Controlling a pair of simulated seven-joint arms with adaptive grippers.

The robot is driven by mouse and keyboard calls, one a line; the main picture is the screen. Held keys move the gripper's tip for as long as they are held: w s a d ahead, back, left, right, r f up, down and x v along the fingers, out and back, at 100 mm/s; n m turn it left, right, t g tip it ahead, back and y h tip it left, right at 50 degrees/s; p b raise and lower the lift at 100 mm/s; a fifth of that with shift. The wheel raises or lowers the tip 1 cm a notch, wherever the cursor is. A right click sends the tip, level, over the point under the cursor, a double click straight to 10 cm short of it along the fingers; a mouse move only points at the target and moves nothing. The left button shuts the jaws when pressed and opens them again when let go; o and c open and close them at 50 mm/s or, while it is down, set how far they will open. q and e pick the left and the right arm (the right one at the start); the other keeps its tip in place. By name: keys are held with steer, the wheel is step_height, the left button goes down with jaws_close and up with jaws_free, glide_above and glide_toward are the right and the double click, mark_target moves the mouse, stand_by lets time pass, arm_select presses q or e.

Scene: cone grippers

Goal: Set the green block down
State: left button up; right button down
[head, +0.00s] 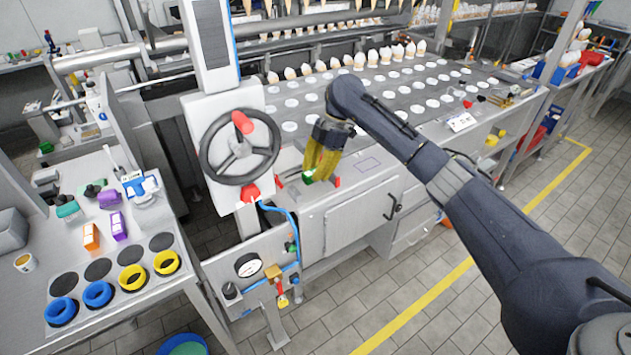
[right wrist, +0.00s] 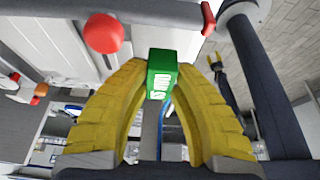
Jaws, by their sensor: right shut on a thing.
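The green block (right wrist: 160,76) with white markings is between the yellow fingertips of my right gripper (right wrist: 158,88) in the right wrist view. My right gripper (head: 315,172) is shut on it. In the head view only a small part of the green block (head: 308,178) shows at the fingertips, in front of the machine's front edge and right of the handwheel. I cannot tell whether the block touches a surface. My left gripper is not in view in the head view.
A black handwheel (head: 238,147) with a red knob stands left of my gripper. A side table (head: 190,265) at left holds blue and yellow rings (head: 97,294) and small boxes.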

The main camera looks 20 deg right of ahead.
mark_target(315, 188)
steer(key=shift+f, duration=1.8)
steer(key=shift+f, duration=0.15)
steer(key=c, duration=1.2)
jaws_free()
steer(key=shift+c, duration=0.2)
steer(key=v, duration=1.2)
